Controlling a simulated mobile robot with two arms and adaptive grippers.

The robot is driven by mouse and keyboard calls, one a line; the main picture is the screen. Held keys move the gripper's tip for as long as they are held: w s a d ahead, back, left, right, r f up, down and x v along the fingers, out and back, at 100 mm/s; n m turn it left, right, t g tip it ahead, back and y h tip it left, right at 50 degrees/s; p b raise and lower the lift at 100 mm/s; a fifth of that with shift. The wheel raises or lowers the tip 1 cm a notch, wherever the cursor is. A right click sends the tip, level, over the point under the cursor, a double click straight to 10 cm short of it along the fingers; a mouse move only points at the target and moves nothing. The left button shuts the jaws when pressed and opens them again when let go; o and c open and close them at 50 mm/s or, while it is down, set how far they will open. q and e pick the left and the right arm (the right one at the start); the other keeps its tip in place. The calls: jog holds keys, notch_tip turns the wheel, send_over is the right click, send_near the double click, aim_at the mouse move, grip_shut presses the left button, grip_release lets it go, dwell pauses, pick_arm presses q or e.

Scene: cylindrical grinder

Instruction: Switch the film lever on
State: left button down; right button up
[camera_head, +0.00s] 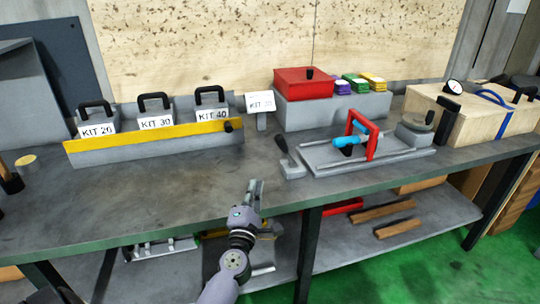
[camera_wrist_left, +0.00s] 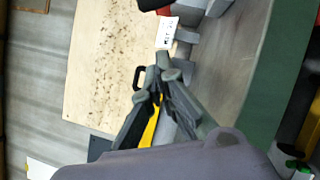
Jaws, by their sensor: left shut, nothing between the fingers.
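A lever with a black handle (camera_head: 284,147) stands on a small grey base (camera_head: 292,171) near the front edge of the bench. Its handle leans up and to the left. I see no label naming it as the film lever. My left gripper (camera_head: 255,187) is shut and empty at the bench's front edge, left of and nearer than the lever, apart from it. In the left wrist view its fingers (camera_wrist_left: 165,72) meet at the tips with nothing between them. I cannot make out the lever in that view. My right gripper is not in view.
Right of the lever is a grey tray (camera_head: 407,158) with a red frame (camera_head: 371,138) and a blue handle (camera_head: 350,140). A yellow-fronted rack (camera_head: 150,135) of kits stands left. A red box (camera_head: 303,84) and small sign (camera_head: 260,101) stand behind. The bench's front left (camera_head: 130,195) is clear.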

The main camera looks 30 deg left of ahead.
aim_at(285, 151)
pick_arm(q)
jog(key=shift+w, duration=0.2)
jog(key=x, duration=0.9)
jog(key=shift+w+a, duration=0.1)
jog(key=shift+w, duration=0.05)
jog(key=w, duration=0.1)
jog(key=w+r, duration=0.1)
jog(key=w+d, duration=0.1)
jog(key=shift+w+d+r, duration=0.1)
jog(key=shift+w+r, duration=0.25)
